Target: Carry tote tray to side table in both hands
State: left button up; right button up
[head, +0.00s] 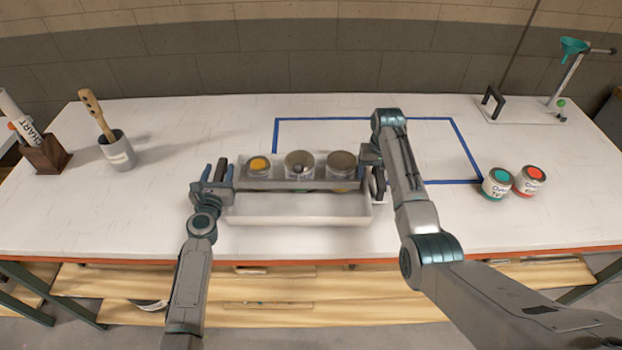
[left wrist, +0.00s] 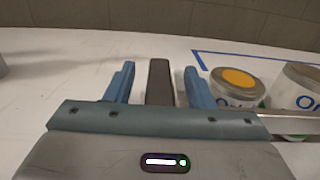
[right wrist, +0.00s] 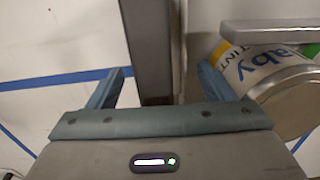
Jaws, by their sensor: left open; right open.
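The tote tray (head: 298,221) is a pale open tray on the white table. Its front part looks empty, and three cans stand in its back part, one with a yellow top (head: 258,165). My left gripper (head: 213,178) is at the tray's left end, open, with a dark upright handle (left wrist: 160,80) between its fingers in the left wrist view. My right gripper (head: 374,168) is at the right end, open, with a dark bar (right wrist: 150,45) between its fingers in the right wrist view. Whether either gripper touches is unclear. My right arm partly hides the tray's right end.
A blue tape outline (head: 452,138) lies behind and right of the tray. Two paint cans, teal-topped (head: 496,184) and red-topped (head: 529,181), stand at right. A grey cup with a brush (head: 118,151) and a brown holder (head: 46,155) stand at left.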

pick_arm(q)
jog(key=shift+c, duration=0.4)
pick_arm(e)
jog(key=shift+c, duration=0.4)
pick_arm(q)
grip_shut()
pick_arm(e)
jog(key=c, duration=1.1)
grip_shut()
